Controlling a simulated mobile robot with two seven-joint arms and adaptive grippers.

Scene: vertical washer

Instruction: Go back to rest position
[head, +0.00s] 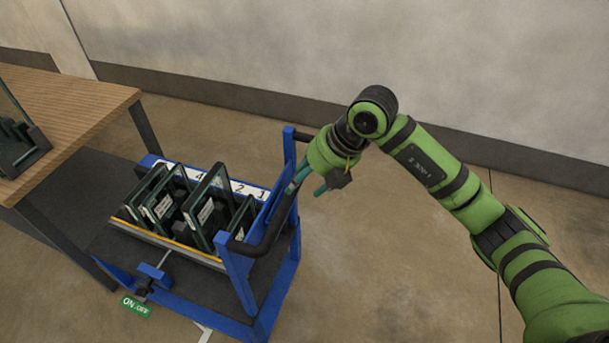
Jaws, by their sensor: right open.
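My right gripper (308,184) is at the end of the green arm that comes in from the right. It is open, with teal fingers pointing down and left. It is close to the black handle bar (268,228) of the blue cart (235,280); I cannot tell whether it touches the bar. Nothing shows between its fingers. My left gripper is not in view. The cart carries several dark-framed glass panels (207,212) standing upright in a rack with numbered slots.
A wooden table (75,98) stands at the left, with a glass panel in a dark holder (25,150) on it. A green ON sign (135,307) is at the cart's front. Behind is a grey wall (270,50). The floor (400,270) right of the cart is clear.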

